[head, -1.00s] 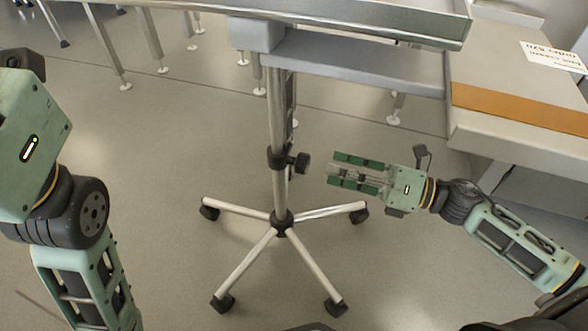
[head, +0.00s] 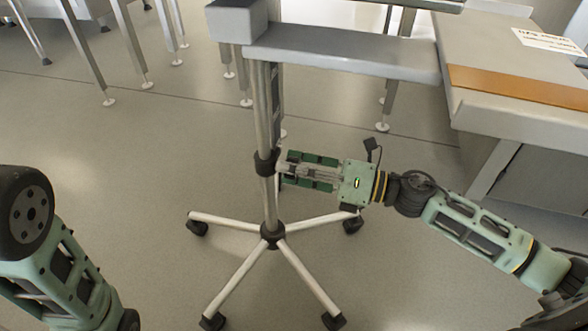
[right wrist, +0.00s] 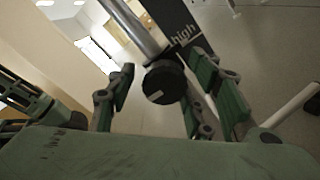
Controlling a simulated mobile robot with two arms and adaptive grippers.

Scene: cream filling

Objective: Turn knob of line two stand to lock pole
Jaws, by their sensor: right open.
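The stand is a silver pole (head: 264,110) on a wheeled base with several legs (head: 272,236). A dark collar (head: 264,163) rings the pole, and the round black knob (right wrist: 164,82) projects from it. My right gripper (head: 284,169) reaches in from the right at collar height, and in the head view it hides most of the knob. In the right wrist view my right gripper (right wrist: 155,95) is open, with the knob between its green fingers; I cannot tell whether they touch it. The left arm shows at the left edge, but its gripper is out of view.
A grey horizontal beam (head: 345,52) tops the pole. A table with an orange strip (head: 520,88) stands at the right, above my right arm. Metal table legs (head: 130,45) stand at the back left. The floor left of the stand is clear.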

